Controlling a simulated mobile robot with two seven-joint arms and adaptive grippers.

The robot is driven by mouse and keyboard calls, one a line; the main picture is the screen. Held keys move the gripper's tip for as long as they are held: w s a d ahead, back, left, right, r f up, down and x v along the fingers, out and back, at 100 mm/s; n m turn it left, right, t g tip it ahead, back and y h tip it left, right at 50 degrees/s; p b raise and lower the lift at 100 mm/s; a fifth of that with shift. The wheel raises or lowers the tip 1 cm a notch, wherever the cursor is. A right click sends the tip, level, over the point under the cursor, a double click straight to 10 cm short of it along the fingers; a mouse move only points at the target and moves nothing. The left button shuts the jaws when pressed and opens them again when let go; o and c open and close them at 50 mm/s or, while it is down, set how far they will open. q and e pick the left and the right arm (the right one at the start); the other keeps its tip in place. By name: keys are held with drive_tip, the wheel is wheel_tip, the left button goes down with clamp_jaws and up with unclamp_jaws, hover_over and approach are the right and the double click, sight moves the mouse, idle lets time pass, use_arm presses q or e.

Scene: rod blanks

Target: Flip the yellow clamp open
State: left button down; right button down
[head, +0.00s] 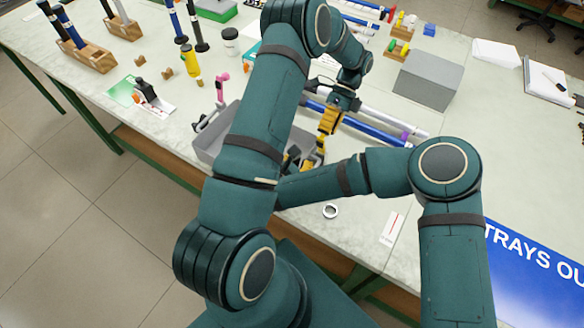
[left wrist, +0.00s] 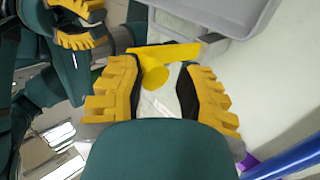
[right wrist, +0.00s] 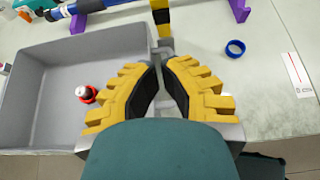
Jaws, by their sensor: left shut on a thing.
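The yellow clamp (left wrist: 155,75) shows in the left wrist view as a flat yellow bar with a rounded knob, between the fingers of my left gripper (left wrist: 150,85). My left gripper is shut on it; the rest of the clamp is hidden. In the head view my left gripper (head: 328,122) points down above the near side of the table. My right gripper (right wrist: 163,68) is partly open at the grey tray's edge, with a narrow gap between its fingertips. In the head view it is mostly hidden behind my arm.
The grey tray (right wrist: 75,50) holds a small red and white piece (right wrist: 85,93). A blue ring (right wrist: 235,48) and a marked card (right wrist: 296,72) lie on the table. A blue rod (head: 375,130) lies behind my left gripper. A grey box (head: 428,78) stands to the right.

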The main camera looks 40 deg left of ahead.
sight(317, 144)
use_arm(q)
drive_tip(key=shift+f, duration=0.35)
use_arm(e)
drive_tip(key=shift+w+a+f, duration=0.1)
drive_tip(key=shift+w+a, duration=0.15)
drive_tip(key=shift+w, duration=0.85)
drive_tip(key=shift+w+a+f, duration=0.15)
drive_tip(key=shift+w+a, duration=0.15)
drive_tip(key=shift+w, duration=0.85)
drive_tip(key=shift+w+a+f, duration=0.1)
drive_tip(key=shift+w+a, duration=0.15)
drive_tip(key=shift+w, duration=0.85)
